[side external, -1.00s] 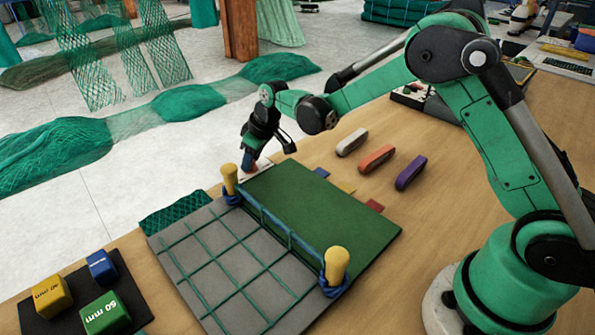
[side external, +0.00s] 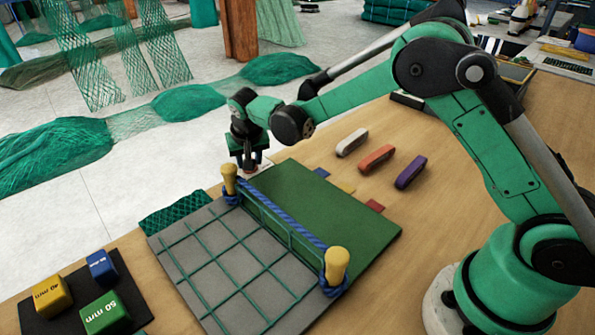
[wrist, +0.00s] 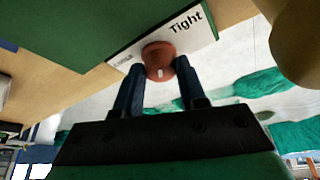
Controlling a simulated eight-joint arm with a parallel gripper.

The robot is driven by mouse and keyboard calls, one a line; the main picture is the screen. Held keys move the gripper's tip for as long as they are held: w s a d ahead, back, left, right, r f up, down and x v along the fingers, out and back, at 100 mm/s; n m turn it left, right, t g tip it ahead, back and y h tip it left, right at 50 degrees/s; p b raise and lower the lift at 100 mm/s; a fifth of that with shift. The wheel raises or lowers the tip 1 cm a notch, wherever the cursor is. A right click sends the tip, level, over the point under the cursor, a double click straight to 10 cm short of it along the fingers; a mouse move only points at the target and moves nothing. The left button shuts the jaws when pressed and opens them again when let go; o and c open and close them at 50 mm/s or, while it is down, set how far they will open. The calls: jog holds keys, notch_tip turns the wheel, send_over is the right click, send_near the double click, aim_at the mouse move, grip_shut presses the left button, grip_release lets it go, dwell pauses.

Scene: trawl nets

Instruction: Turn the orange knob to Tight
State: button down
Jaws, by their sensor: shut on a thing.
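The orange knob (wrist: 158,55) sits on a white label plate (wrist: 205,30) in the wrist view. A short white mark shows on its near face. The word "Tight" is printed on the plate right of the knob; another label at left is too small to read. My gripper (wrist: 159,80) is shut on the knob, a finger on each side. In the side view my gripper (side external: 249,165) points down at the board's far corner and hides most of the knob. A blue rope (side external: 285,215) runs straight between two yellow posts (side external: 337,264).
A green board (side external: 330,205) and a grey board with green netting (side external: 205,265) lie beside the posts. White, orange and purple bars (side external: 410,172) lie to the right. Labelled blocks (side external: 105,313) stand on a dark mat at lower left.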

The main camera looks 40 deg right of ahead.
jog(key=shift+m, duration=0.4)
jog(key=shift+c, duration=2.4)
grip_release()
jog(key=shift+v, duration=2.75)
jog(key=shift+a, duration=0.1)
